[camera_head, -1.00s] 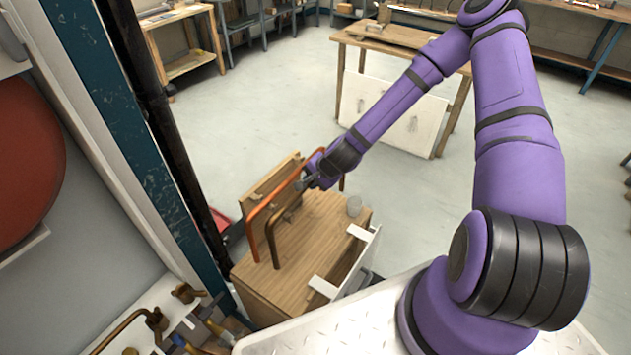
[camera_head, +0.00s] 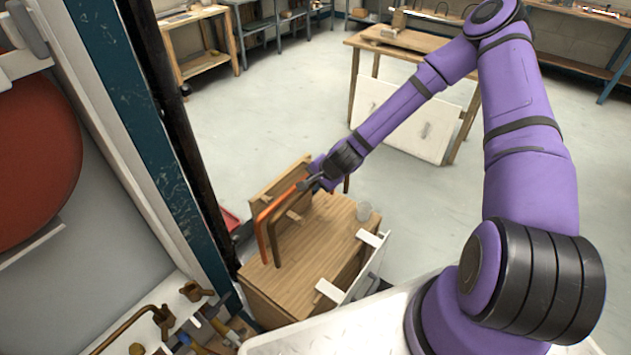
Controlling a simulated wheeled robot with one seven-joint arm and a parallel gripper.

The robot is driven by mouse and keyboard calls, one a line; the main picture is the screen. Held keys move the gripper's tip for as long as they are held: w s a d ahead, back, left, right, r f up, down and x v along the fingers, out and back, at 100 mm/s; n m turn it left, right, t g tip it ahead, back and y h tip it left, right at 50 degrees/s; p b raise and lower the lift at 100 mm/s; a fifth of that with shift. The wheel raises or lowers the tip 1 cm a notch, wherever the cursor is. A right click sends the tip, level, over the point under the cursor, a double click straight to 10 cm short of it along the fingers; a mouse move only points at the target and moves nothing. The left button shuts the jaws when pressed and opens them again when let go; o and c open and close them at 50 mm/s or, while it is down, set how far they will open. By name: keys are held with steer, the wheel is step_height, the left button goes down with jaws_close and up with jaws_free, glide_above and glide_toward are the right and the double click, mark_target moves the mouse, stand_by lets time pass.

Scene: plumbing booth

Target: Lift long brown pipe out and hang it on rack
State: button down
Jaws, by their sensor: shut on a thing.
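The long brown pipe (camera_head: 273,246) is a bent tube with a leg hanging down at its near end. It stands over the wooden box top (camera_head: 310,250), close beside a similar orange pipe (camera_head: 260,235). My gripper (camera_head: 308,185) is at the upper run of the brown pipe and shut on it. The jaws are small in view and overlap the orange pipe. Part of the brown pipe's far end is hidden by my gripper and wrist. Whether its near leg touches the wood is hard to tell. The rack is not clearly identifiable.
A blue-black post (camera_head: 180,165) rises close at left. A shelf with brass fittings (camera_head: 165,318) is at lower left. Open floor lies beyond the box.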

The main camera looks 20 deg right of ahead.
steer(key=shift+f, duration=2.2)
steer(key=c, duration=0.9)
jaws_free()
steer(key=v, duration=1)
steer(key=shift+s+r, duration=0.2)
steer(key=shift+r, duration=0.15)
steer(key=shift+d, duration=0.15)
